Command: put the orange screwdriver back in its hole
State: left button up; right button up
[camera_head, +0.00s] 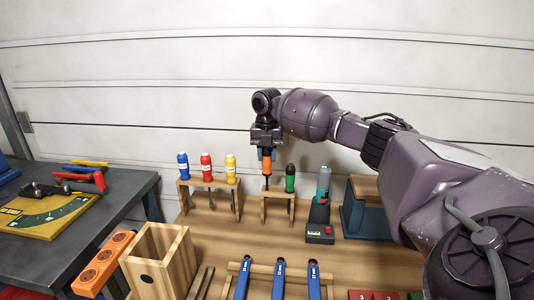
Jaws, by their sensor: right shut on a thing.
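The orange screwdriver (267,163) hangs upright with its dark shank pointing down. My right gripper (265,151) is shut on the top of its handle. It is above or at the left part of a small wooden rack (278,195), which also holds a green screwdriver (290,178). I cannot tell whether the shank is inside a hole or just in front of the rack. My left gripper is not in view.
A second wooden rack (209,185) on the left holds blue, red and yellow screwdrivers. A wooden box (160,262) and blue-handled tools (278,278) are in front.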

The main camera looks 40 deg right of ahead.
aim_at(267, 171)
jog(key=shift+f, duration=0.2)
jog(key=shift+f, duration=1.4)
jog(key=shift+f, duration=0.2)
jog(key=shift+f+b, duration=0.35)
jog(key=shift+f, duration=0.8)
dwell(0.5)
jog(key=o, duration=1.3)
